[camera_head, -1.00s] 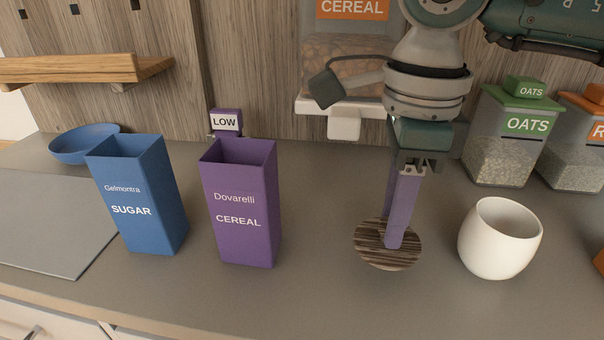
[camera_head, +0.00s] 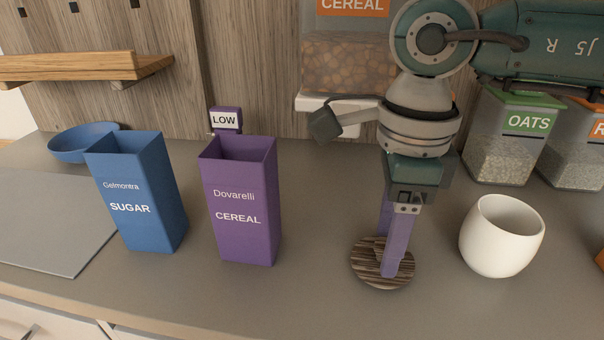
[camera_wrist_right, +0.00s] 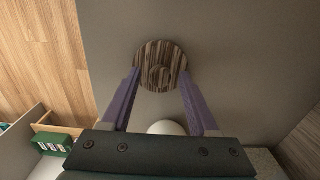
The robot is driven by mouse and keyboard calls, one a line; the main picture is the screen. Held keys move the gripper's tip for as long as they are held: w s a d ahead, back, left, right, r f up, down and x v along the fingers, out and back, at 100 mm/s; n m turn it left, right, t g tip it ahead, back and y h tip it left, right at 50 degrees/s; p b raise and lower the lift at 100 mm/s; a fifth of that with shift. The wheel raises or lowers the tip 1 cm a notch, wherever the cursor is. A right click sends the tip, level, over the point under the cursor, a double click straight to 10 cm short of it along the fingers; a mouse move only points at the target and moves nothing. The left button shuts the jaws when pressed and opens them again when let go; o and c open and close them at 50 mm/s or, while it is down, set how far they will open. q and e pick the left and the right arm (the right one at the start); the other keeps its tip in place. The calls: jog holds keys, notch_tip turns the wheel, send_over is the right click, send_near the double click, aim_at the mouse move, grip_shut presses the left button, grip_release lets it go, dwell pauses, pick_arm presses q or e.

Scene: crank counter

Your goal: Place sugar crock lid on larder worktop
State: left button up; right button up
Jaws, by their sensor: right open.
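The sugar crock lid (camera_head: 361,268) is a round disc with dark and light wood stripes. It appears to lie flat on the grey worktop (camera_head: 318,300), knob up. The wrist view shows the lid (camera_wrist_right: 160,48) with its round knob in the middle. My right gripper (camera_head: 387,256) points down over the lid, its purple fingers open. In the wrist view, the open right gripper (camera_wrist_right: 160,78) has one finger on each side of the knob, apart from it. The fingers partly hide the lid in the head view. My left gripper is not in view.
A white cup (camera_head: 500,238) stands close on the right. A purple cereal canister (camera_head: 240,210) and a blue sugar canister (camera_head: 140,200) stand on the left. An oats jar (camera_head: 503,140) is behind. The worktop between the purple canister and the lid is clear.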

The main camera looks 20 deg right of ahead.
notch_tip(320, 180, up, 12)
jog(key=s+a+r+y, duration=0.15)
jog(key=a+y, duration=0.25)
jog(key=a, duration=0.5)
jog(key=s+a+y, duration=0.2)
jog(key=a+y, duration=0.3)
jog(key=a, duration=0.4)
jog(key=s+a+r+y, duration=0.2)
jog(key=a+r+y, duration=0.3)
jog(key=a+r, duration=0.1)
jog(key=w+a+r+m+t+y, duration=0.1)
jog(key=w+r+m+t+y, duration=0.2)
jog(key=r+m+t+y, duration=0.5)
jog(key=w+d+r+m+t+h, duration=0.1)
jog(key=w+d+m+t+h, duration=0.4)
jog(key=m, duration=0.5)
jog(key=w+d+r+m+t+h, duration=0.2)
jog(key=d+m+t+h, duration=0.25)
jog(key=m+t, duration=0.35)
jog(key=d+f+m+g+h, duration=0.5)
jog(key=d+f+m+h, duration=0.5)
jog(key=f+m+h, duration=0.3)
jog(key=s+d+f+m+g, duration=0.2)
jog(key=s+f+m+g, duration=0.4)
jog(key=s+f+g, duration=0.6)
jog(key=s+f, duration=0.6)
jog(key=s, duration=0.2)
jog(key=shift+s+d+f+m+y+p, duration=0.15)
jog(key=shift+s+f+m+y+p, duration=0.05)
jog(key=shift+s+m+y+p, duration=0.15)
